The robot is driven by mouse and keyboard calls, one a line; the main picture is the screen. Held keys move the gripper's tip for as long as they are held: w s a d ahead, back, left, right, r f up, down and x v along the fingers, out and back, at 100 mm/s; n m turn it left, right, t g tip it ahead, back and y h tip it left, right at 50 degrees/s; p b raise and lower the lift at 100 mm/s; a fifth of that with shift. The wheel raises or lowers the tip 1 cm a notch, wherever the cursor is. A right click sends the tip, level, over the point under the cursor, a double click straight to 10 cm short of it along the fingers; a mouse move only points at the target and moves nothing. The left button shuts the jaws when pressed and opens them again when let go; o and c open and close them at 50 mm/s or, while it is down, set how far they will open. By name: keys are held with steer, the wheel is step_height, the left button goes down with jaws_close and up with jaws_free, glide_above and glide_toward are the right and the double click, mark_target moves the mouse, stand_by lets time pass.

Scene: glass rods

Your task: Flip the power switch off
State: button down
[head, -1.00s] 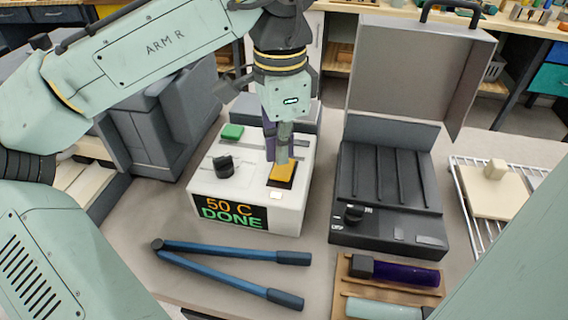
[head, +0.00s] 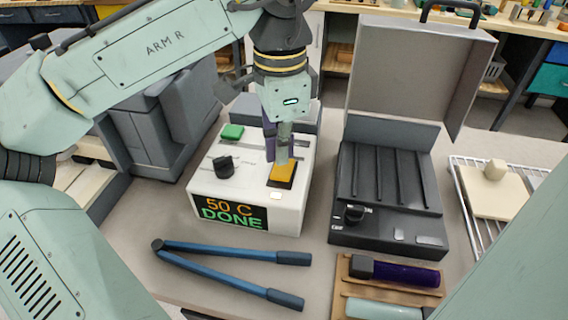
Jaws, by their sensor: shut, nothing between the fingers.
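A white control box (head: 208,188) stands on the table, its display reading "50 C DONE". On its top are a yellow rocker switch (head: 283,173) in a dark frame, a black knob (head: 223,166) and a green button (head: 232,132). Which of these is the power switch is not labelled legibly. My gripper (head: 283,160) points down, shut and empty, its fingertips at the rear edge of the yellow switch. I cannot tell whether they touch it. The fingers hide part of the box top behind the switch.
A dark case (head: 388,190) with its lid up stands to the right of the box. Blue-handled tongs (head: 230,255) lie in front. A wooden tray (head: 343,284) holds purple and pale-green handled tools. A wire rack (head: 475,215) is at far right.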

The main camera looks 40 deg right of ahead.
mark_target(281, 172)
steer(key=shift+f+b, duration=0.7)
steer(key=shift+f, duration=0.85)
stand_by(0.5)
step_height(281, 172, up, 7)
steer(key=p, duration=0.6)
steer(key=shift+p, duration=0.35)
stand_by(0.4)
